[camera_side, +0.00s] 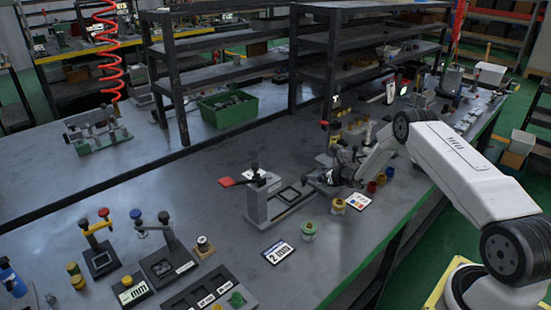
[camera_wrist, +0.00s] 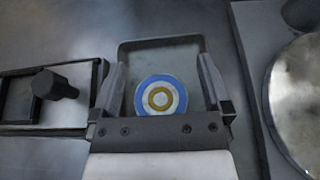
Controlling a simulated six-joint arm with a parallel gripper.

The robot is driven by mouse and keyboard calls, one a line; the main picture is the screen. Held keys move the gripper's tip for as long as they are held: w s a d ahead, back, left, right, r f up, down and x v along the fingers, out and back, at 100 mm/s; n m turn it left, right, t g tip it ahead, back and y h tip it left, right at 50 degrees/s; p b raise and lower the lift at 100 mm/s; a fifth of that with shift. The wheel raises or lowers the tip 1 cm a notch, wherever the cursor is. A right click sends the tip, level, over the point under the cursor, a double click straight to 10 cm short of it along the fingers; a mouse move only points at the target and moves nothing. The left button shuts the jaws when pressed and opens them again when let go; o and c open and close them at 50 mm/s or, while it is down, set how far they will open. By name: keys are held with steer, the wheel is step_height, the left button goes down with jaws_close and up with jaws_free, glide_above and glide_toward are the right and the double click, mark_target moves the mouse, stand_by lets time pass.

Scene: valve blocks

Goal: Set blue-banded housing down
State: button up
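The blue-banded housing (camera_wrist: 143,85) shows from above in the wrist view as a round part with a blue outer ring, a white ring and a tan inner ring. It is over or in a shallow grey tray (camera_wrist: 160,47) with a raised rim; I cannot tell its height exactly. The gripper body covers the near part of the tray. In the side view my gripper (camera_side: 327,180) is low over the bench, and the housing cannot be made out there.
A black frame with a dark knob (camera_wrist: 55,85) lies close on the left. A grey block with a large round metal disc (camera_wrist: 300,105) is on the right.

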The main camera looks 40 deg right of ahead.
steer(key=shift+r, duration=0.2)
steer(key=shift+v, duration=6)
steer(key=s+a+r+n+g+y, duration=0.2)
steer(key=a+r+n+g+y, duration=0.15)
steer(key=a+n, duration=0.5)
steer(key=s+a+r+n+g+y, duration=0.2)
steer(key=a+r+n+g+y, duration=0.3)
steer(key=a, duration=0.7)
steer(key=s+a+r+n+g+h, duration=0.1)
steer(key=s+a+r+n+h, duration=0.2)
steer(key=s+n, duration=0.4)
steer(key=s+a+r+n+g+h, duration=0.1)
steer(key=s+a+r+n+h, duration=0.2)
steer(key=n, duration=1.2)
steer(key=s+a+h, duration=0.2)
steer(key=s, duration=0.3)
steer(key=shift+s+a, duration=0.25)
steer(key=shift+n+g+h, duration=0.25)
